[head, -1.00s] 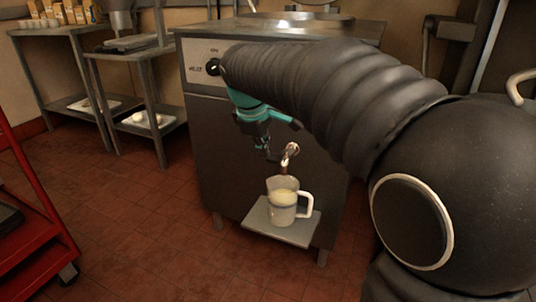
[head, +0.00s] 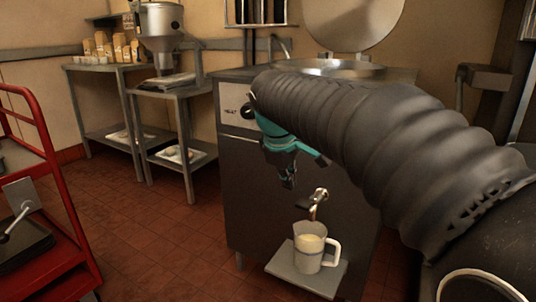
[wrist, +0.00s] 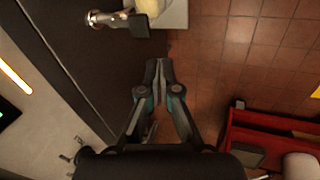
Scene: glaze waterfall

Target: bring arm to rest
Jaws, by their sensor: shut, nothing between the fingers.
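My gripper (head: 289,183) hangs from my arm in front of the grey steel kettle cabinet (head: 300,190), pointing down, to the left of and above the tap. In the wrist view my gripper (wrist: 159,64) is shut, its fingertips together, with nothing between them. My dark sleeved arm crosses the head view from the right and hides part of the cabinet's front and top.
A clear jug (head: 309,248) with pale contents stands on a small shelf (head: 285,262) under the tap (head: 318,198). A red cart (head: 62,190) is at the left. Steel tables (head: 165,92) stand behind. Tiled floor (head: 160,245) between them is clear.

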